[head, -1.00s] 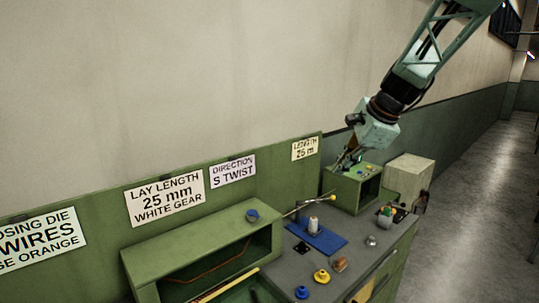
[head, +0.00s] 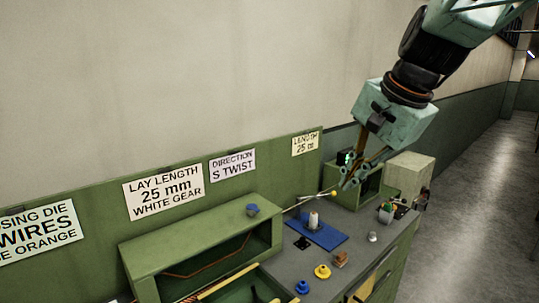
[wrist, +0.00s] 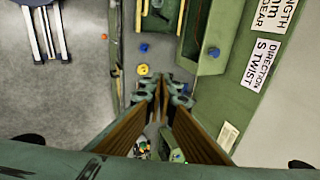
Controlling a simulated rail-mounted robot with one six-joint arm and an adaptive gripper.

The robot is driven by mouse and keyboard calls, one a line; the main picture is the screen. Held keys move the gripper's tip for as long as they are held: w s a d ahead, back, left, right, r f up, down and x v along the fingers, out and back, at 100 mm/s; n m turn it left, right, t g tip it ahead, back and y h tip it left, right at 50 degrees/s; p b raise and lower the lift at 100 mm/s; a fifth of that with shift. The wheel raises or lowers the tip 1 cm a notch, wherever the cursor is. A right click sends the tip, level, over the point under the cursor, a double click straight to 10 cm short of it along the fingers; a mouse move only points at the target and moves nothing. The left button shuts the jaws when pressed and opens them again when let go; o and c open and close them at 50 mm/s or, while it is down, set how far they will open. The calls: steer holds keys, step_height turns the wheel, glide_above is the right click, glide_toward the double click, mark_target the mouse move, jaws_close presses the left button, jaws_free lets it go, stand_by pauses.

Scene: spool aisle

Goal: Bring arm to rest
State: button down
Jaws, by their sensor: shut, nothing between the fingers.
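My gripper (head: 350,182) hangs from the upper right of the head view, its fingers pointing down. It is in front of the green box (head: 371,185) at the back of the workbench (head: 340,246) and hides part of that box. In the wrist view the fingers (wrist: 161,88) come together over the bench, shut and empty. How high the fingertips are above the bench is hard to tell.
A blue mat (head: 330,237) with a white spool (head: 313,220) lies below. Blue and yellow knobs (head: 322,271) stand at the front, a beige box (head: 410,172) at right. The floor aisle (head: 485,200) is clear.

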steer(key=s+f+n+b, duration=0.1)
steer(key=s+f+n, duration=0.1)
steer(key=s, duration=0.9)
steer(key=s+d+f+n+h+b, duration=0.1)
steer(key=s+f+n, duration=0.2)
steer(key=s, duration=0.8)
steer(key=s+d+f+n+h+b, duration=0.1)
steer(key=s+n, duration=0.4)
steer(key=s, duration=0.6)
steer(key=shift+s+f+n+g+b, duration=0.35)
steer(key=shift+f+b, duration=0.2)
steer(key=shift+f, duration=0.6)
steer(key=shift+w+d, duration=0.15)
